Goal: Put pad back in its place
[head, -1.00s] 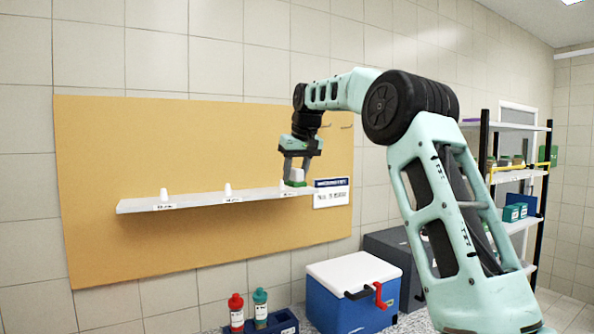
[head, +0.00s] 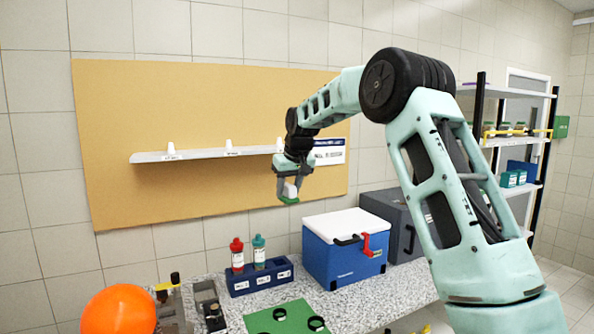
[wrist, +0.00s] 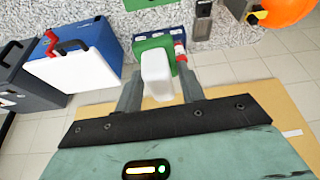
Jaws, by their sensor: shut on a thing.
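The pad (head: 288,199) looks like a flat green plate with a white block-shaped grip on top. My gripper (head: 291,187) is shut on the white grip and holds the pad in the air, below and in front of the right end of the wall shelf (head: 200,154). In the wrist view, the white grip sits between the fingers (wrist: 160,88), with the green plate (wrist: 150,43) beyond it. The shelf carries several white pegs with small labels on the front edge; a peg (head: 280,145) near the right end is partly hidden by my arm.
Below are a blue cooler with a white lid (head: 343,223), a blue rack (head: 262,281) with red and teal bottles, a green mat (head: 295,309) with black rings, and an orange ball (head: 118,312). A dark box (head: 400,235) stands right of the cooler.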

